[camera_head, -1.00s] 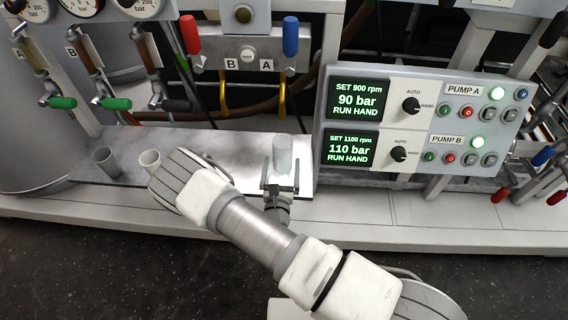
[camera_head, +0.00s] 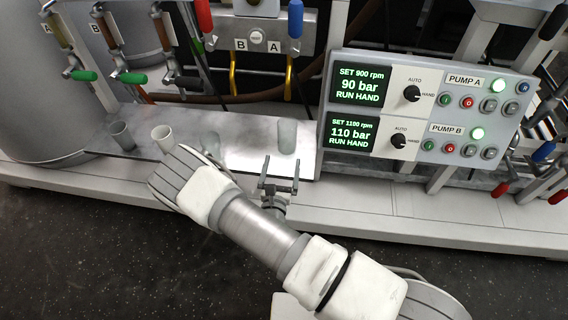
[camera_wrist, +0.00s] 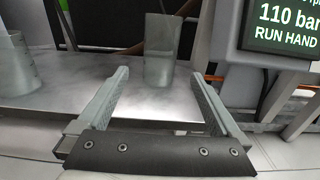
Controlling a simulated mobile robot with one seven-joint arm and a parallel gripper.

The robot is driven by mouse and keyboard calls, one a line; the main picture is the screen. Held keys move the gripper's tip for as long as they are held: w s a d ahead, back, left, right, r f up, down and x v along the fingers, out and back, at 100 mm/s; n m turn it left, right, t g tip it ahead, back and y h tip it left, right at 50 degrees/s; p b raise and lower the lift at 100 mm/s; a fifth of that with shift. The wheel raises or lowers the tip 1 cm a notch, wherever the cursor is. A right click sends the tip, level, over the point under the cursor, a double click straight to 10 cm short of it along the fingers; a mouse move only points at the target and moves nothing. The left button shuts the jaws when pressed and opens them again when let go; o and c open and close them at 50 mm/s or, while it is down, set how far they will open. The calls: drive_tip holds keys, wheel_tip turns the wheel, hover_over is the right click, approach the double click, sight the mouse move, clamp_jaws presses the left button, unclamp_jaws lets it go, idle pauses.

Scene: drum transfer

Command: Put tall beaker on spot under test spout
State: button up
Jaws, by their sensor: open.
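The tall beaker (camera_head: 287,137), clear and faintly marked, stands upright on the right end of the metal shelf, also in the wrist view (camera_wrist: 160,55). My gripper (camera_head: 281,172) is open and empty, in front of the shelf and pointing at the beaker. In the wrist view the beaker stands beyond the gap between the fingertips (camera_wrist: 160,78), apart from them. I cannot make out the spout or the spot under the beaker.
Another clear vessel (camera_head: 210,143) is partly behind my arm; a marked one stands at the left in the wrist view (camera_wrist: 18,65). A white cup (camera_head: 162,138) and a grey cup (camera_head: 122,135) stand further left. The pump panel (camera_head: 430,110) is close at the right.

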drive_tip(key=shift+s, duration=0.25)
drive_tip(key=s+d+r+m+g+h, duration=0.3)
drive_tip(key=d+r+m+g+h, duration=0.35)
drive_tip(key=d+r+m, duration=0.5)
drive_tip(key=s+d+r+m+g+h, duration=0.2)
drive_tip(key=d+r+m+g+h, duration=0.3)
drive_tip(key=d+r+m+g, duration=0.45)
drive_tip(key=s+d+r+m+g+y, duration=0.2)
drive_tip(key=s+d+r+m+y, duration=0.1)
drive_tip(key=s+r+m+y, duration=0.65)
drive_tip(key=s+a+r+m+t+y, duration=0.3)
drive_tip(key=s+a+r+m+t, duration=0.1)
drive_tip(key=s+r, duration=0.3)
drive_tip(key=shift+s+a+r+t+y, duration=0.3)
drive_tip(key=shift+s+a+r+t, duration=0.05)
drive_tip(key=shift+s+a+t, duration=0.4)
drive_tip(key=shift+w+m, duration=0.15)
drive_tip(key=shift+m, duration=0.1)
